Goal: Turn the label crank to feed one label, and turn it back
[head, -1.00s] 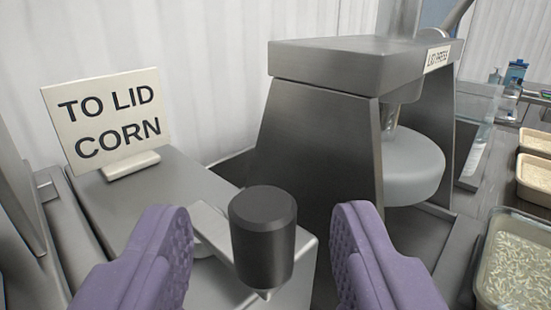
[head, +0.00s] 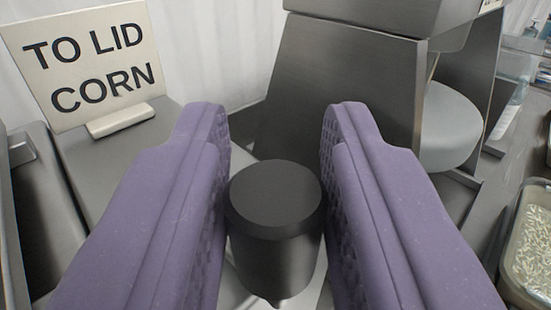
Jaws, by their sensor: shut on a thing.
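The label crank's black knob (head: 275,225) stands upright in the lower middle of the head view. My gripper (head: 276,190) has its two purple ribbed fingers on either side of the knob and is shut on it. The crank's arm below the knob is mostly hidden by the knob and fingers. The grey metal box (head: 90,185) that carries the crank lies behind and to the left, partly covered by the left finger. No label shows in the view.
A cream sign (head: 88,62) reading "TO LID CORN" stands on the box at the left. The grey lid press (head: 345,90) rises close behind the right finger. A tray of rice (head: 515,285) sits at the right edge.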

